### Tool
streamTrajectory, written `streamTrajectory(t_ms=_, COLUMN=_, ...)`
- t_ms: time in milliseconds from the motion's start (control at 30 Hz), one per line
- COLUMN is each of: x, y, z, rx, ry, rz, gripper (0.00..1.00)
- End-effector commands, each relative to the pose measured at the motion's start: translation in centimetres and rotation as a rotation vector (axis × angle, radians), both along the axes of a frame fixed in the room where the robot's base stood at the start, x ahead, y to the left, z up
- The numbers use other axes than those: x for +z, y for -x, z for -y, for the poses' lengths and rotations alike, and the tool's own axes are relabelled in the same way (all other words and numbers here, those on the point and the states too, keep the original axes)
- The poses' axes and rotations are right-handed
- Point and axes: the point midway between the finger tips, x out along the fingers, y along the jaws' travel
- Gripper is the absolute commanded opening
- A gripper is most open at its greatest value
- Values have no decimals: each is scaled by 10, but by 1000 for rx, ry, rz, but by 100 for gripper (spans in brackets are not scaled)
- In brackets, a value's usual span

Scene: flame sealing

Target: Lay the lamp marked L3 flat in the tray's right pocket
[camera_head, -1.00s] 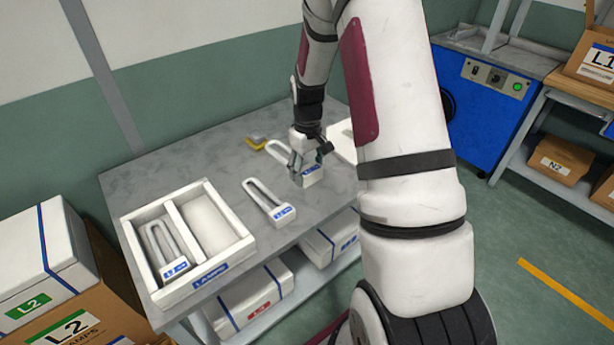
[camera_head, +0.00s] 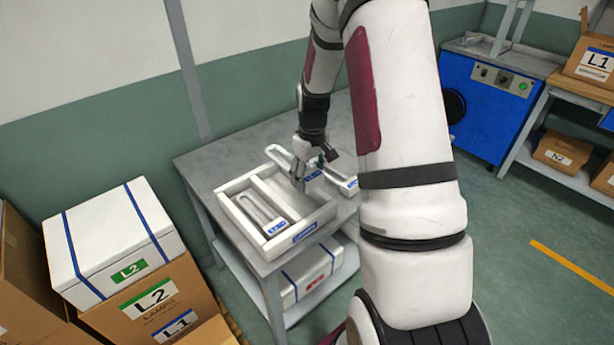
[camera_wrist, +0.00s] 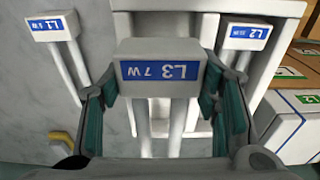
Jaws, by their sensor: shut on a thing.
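The lamp marked L3 (camera_wrist: 160,68) is held in my gripper (camera_head: 308,176). Its white block with a blue label is between the green-padded fingers (camera_wrist: 165,108) in the wrist view, and its pale tubes run down out of that view. The white tray (camera_head: 243,222) is on the grey table. Its left pocket holds the lamp marked L2 (camera_wrist: 243,35), seen in the head view (camera_head: 263,213). The L3 lamp is over the tray's right pocket (camera_head: 290,203), partly hiding it. I cannot tell its height above the floor of the pocket.
The lamp marked L1 (camera_wrist: 52,27) lies on the table (camera_head: 205,160) beside the tray's right side. A yellow object (camera_wrist: 62,143) is on the table. A white L2 box (camera_head: 110,235) on cartons stands left of the table. A blue machine (camera_head: 490,105) stands at back right.

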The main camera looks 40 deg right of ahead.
Motion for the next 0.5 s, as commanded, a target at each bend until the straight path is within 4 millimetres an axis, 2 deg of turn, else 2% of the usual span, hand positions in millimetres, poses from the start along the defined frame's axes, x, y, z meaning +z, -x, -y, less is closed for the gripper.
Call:
streamTrajectory(t_ms=167, x=-3, y=0, z=1, rx=-1, ry=0, rz=1, gripper=24)
streamTrajectory(t_ms=500, x=-32, y=-1, z=0, rx=-1, ry=0, rz=1, gripper=24)
